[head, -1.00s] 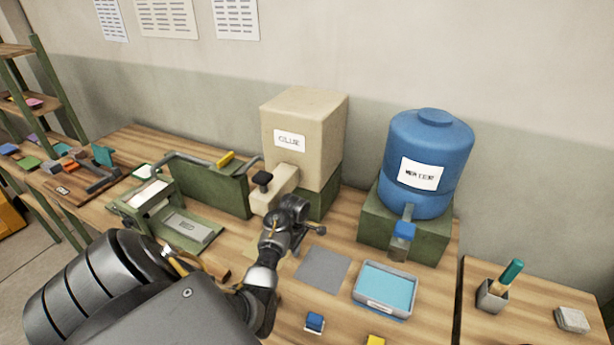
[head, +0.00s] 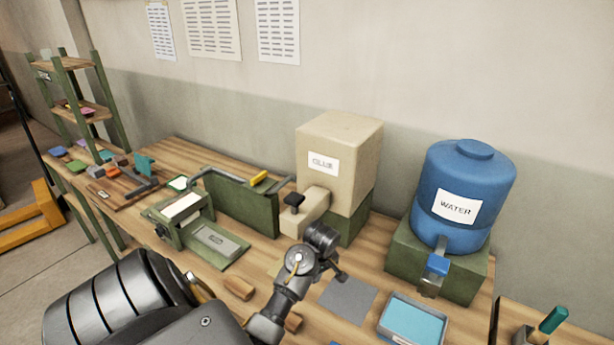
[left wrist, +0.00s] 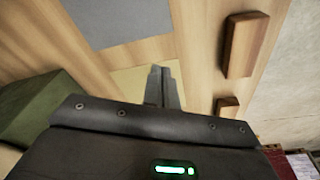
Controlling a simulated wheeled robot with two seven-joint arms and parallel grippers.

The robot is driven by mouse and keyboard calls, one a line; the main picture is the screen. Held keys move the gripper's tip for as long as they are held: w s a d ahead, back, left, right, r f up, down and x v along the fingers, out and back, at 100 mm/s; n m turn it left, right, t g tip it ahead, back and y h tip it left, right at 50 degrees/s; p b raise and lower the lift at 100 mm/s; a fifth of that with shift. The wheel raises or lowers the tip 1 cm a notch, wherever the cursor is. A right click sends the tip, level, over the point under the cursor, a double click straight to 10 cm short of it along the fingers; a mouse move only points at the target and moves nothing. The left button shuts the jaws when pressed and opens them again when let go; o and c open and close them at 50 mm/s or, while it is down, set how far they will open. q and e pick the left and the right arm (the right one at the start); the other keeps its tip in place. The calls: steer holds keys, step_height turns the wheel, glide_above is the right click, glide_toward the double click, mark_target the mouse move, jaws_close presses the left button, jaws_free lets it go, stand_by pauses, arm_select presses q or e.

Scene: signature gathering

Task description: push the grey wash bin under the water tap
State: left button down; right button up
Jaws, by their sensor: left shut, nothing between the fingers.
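The grey wash bin (head: 392,337) holds blue water and stands on the table at the lower right of the head view, its near end cut off by the picture's edge. The water tap (head: 437,268), with a blue handle, juts from the front of the blue WATER tank (head: 461,192). The bin lies in front of the tap, slightly left of it in the picture. My left gripper (head: 340,272) is shut and empty, left of the bin and apart from it. Its closed fingers also show in the left wrist view (left wrist: 161,75), above a tan mat. My right gripper is not in view.
A grey mat (head: 347,297) lies between my left gripper and the bin. The GLUE box (head: 340,165) stands behind my gripper. Wooden blocks (head: 238,287) lie near my left arm. A green press (head: 210,240) stands further left. A pen cup (head: 524,336) is at the lower right.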

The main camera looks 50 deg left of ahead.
arm_select(q)
steer(key=s+d+f+m, duration=0.1)
steer(key=s+m, duration=0.1)
steer(key=s+d+m, duration=0.2)
steer(key=s+d+f+m+t, duration=0.1)
steer(key=s+d+m, duration=0.1)
steer(key=s, duration=0.1)
steer(key=shift+d+f+m+y, duration=0.25)
steer(key=shift+f+m+y, duration=0.05)
steer(key=shift+f, duration=0.05)
steer(key=s+d+m, duration=0.4)
steer(key=s, duration=0.1)
steer(key=s+d+m+t+h, duration=0.1)
steer(key=s+d+m, duration=0.1)
steer(key=d, duration=0.1)
steer(key=shift+s+d+f, duration=0.1)
steer(key=shift+s+f, duration=0.25)
steer(key=s+d+f+m+h+b, duration=0.1)
steer(key=s+d+f+m+b, duration=0.2)
steer(key=f, duration=0.5)
steer(key=shift+s+d+m, duration=0.4)
steer(key=shift+d+m, duration=0.1)
steer(key=shift+d, duration=0.4)
steer(key=shift+f, duration=0.1)
